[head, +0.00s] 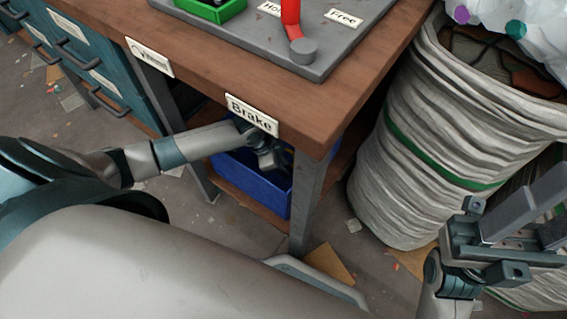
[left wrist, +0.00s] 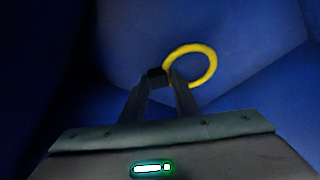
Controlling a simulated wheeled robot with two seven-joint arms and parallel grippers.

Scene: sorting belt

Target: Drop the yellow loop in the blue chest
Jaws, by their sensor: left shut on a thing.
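The blue chest (head: 238,187) is an open blue box on the low shelf under the wooden table. My left gripper (head: 268,158) reaches under the tabletop to the chest's opening. In the left wrist view, my left gripper (left wrist: 164,82) is shut on the yellow loop (left wrist: 214,63), a thin ring that sticks out to the right of the fingertips. Blue walls (left wrist: 235,25) fill the background there, so the loop is in or right over the chest. I cannot make out the loop in the head view. My right gripper (head: 530,215) is open and empty at the lower right.
The wooden table (head: 210,65) has a "Brake" sign (head: 252,115) on its front edge, close above my left gripper. A table leg (head: 306,200) stands right of the chest. A large white ribbed basket (head: 440,140) stands to the right, and blue drawers (head: 75,50) to the left.

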